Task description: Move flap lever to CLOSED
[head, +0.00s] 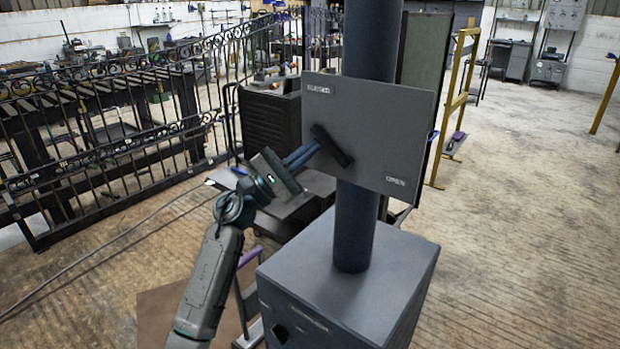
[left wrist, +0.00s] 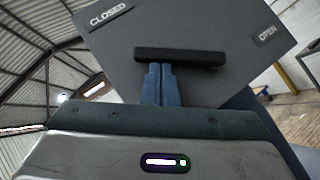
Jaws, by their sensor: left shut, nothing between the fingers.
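The flap lever (head: 332,146) is a black bar on the front of a grey panel (head: 395,120). In the head view it slants from upper left to lower right. The CLOSED label (head: 318,89) is at the panel's upper left and the OPEN label (head: 395,181) at its lower right. My left gripper (head: 316,147) is shut and empty, its blue fingertips at the lever. In the left wrist view the shut fingers (left wrist: 160,70) meet the lower edge of the lever (left wrist: 180,56), left of its middle; I cannot tell if they touch. My right gripper is not seen.
The panel is fixed to a dark blue column (head: 355,225) above a grey box (head: 350,285). A black wrought-iron gate (head: 130,110) stands at the left. A dark cabinet (head: 270,120) and low grey table (head: 285,210) stand behind my left arm.

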